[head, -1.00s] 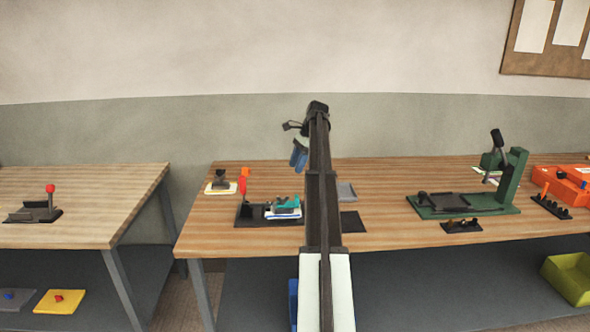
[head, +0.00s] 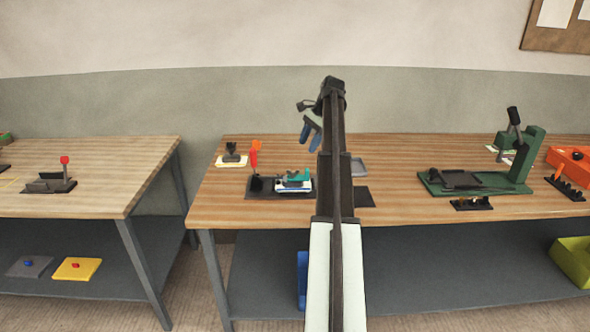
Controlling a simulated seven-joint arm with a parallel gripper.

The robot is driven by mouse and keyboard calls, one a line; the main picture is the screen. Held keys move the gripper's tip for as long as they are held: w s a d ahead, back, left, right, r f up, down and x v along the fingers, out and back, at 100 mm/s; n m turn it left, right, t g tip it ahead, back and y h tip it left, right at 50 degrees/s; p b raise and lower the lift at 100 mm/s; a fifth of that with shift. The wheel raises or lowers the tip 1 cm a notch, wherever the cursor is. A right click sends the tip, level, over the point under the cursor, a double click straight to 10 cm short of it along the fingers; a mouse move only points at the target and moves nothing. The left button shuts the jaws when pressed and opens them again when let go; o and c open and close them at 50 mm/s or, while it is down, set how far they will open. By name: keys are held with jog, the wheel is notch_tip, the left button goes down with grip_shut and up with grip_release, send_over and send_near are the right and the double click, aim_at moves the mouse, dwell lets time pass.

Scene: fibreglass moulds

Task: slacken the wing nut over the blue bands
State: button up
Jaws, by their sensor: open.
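A small clamp-like fixture (head: 294,177) with a teal top over white and blue layers sits on a dark base plate (head: 262,194), on the left part of the long wooden table. The blue bands and a wing nut are too small to make out clearly there. My gripper (head: 311,133) has blue fingers, spread open and empty. It hangs in the air and appears in the picture above the fixture and slightly right of it, touching nothing. My dark arm hides part of the table right of the fixture.
A green press (head: 525,165) stands farther right.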

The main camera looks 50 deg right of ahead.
jog(key=n, duration=0.3)
jog(key=n+t+h, duration=0.1)
jog(key=n, duration=2.1)
send_near(293, 172)
jog(key=x, duration=0.8)
jog(key=shift+f, duration=0.2)
jog(key=shift+c, duration=0.2)
jog(key=shift+h, duration=0.3)
grip_shut()
